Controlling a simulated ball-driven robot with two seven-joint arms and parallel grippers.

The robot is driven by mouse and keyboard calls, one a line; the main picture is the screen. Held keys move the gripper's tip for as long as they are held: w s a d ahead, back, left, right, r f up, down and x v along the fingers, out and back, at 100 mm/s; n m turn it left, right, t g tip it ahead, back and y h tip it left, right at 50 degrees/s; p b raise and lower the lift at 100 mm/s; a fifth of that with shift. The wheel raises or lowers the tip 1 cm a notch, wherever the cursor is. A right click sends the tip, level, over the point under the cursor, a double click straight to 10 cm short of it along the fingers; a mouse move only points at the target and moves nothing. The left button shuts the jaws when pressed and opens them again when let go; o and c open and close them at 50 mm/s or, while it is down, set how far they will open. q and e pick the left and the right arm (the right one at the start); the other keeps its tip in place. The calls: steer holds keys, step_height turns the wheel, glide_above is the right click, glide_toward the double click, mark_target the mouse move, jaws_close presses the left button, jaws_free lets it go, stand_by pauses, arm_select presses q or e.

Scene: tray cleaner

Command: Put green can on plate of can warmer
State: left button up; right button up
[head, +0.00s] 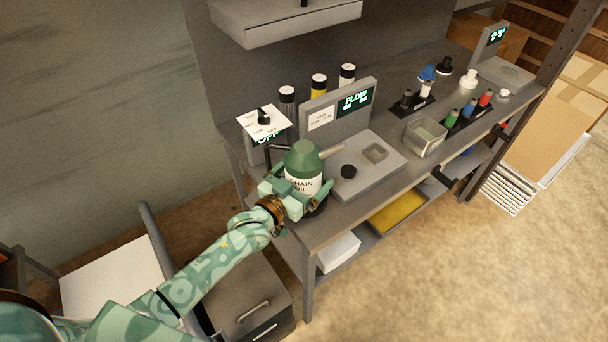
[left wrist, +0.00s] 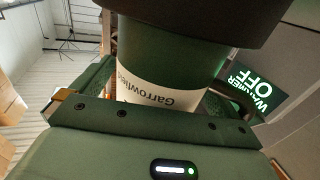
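The dark round plate (head: 319,208) of the can warmer is directly below the can, mostly hidden. It shows as a dark disc (left wrist: 205,15) against the can's base; I cannot tell whether they touch. The warmer's display (left wrist: 248,90) reads "WARMER OFF". My right gripper is out of view.
A grey flow unit (head: 370,165) with a black knob and a "FLOW" display stands right of the can. A white dial card (head: 265,122) is behind left. Several bottles stand behind. An open bin (head: 425,137) and small coloured bottles are further right.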

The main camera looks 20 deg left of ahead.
arm_select(q)
steer(key=shift+r, duration=0.1)
steer(key=shift+s+a, duration=0.1)
steer(key=shift+s, duration=0.15)
steer(key=p+v, duration=0.1)
steer(key=v, duration=1)
steer(key=shift+s+p, duration=0.3)
steer(key=shift+p, duration=0.1)
